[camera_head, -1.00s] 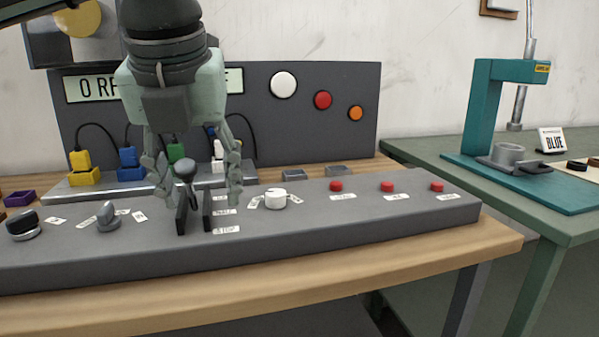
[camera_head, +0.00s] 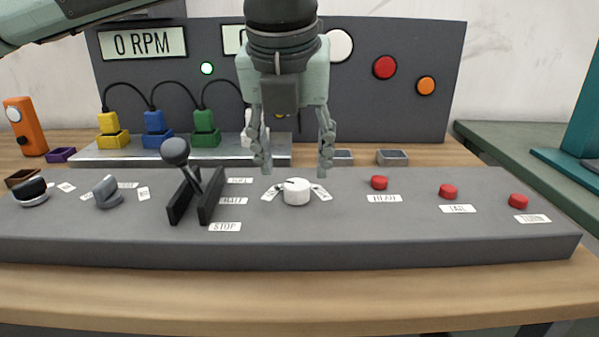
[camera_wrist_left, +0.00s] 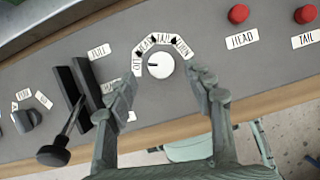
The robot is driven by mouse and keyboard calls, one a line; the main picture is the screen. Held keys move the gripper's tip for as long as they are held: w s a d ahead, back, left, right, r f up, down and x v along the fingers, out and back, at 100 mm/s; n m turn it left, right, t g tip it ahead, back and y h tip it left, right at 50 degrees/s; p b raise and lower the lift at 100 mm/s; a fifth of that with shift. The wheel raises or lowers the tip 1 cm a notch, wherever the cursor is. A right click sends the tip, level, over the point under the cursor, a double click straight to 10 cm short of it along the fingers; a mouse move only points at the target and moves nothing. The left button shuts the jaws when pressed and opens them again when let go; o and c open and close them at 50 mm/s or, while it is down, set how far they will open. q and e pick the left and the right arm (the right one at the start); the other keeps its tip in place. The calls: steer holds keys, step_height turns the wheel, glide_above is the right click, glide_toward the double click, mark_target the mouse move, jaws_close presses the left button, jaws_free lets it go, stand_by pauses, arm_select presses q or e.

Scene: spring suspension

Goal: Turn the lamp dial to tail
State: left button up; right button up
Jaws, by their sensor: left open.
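The lamp dial is a white round knob (camera_head: 296,191) on the grey console, with small labels fanned around it. In the left wrist view the knob (camera_wrist_left: 160,65) has a dark pointer mark toward its left, on the side of the "OUT" label. The "TAIL" label (camera_wrist_left: 163,40) is above the knob there. My left gripper (camera_head: 296,168) is open and empty, pointing down above and slightly behind the knob, fingers apart to either side. In the left wrist view its fingertips are below the knob, not touching it. My right gripper is not in view.
A lever (camera_head: 176,153) between dark plates stands left of the knob. Red buttons (camera_head: 379,182) labelled HEAD, TAIL and TURN are to the right. Grey knobs (camera_head: 107,192) sit far left. Coloured plugs (camera_head: 155,133) and an upright panel (camera_head: 400,110) are behind.

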mark_target(296, 183)
arm_select(q)
steer(key=x, duration=0.3)
steer(key=shift+w+f, duration=0.1)
steer(key=shift+f, duration=0.1)
steer(key=shift+w+f, duration=0.15)
steer(key=shift+f, duration=0.15)
steer(key=c, duration=1.2)
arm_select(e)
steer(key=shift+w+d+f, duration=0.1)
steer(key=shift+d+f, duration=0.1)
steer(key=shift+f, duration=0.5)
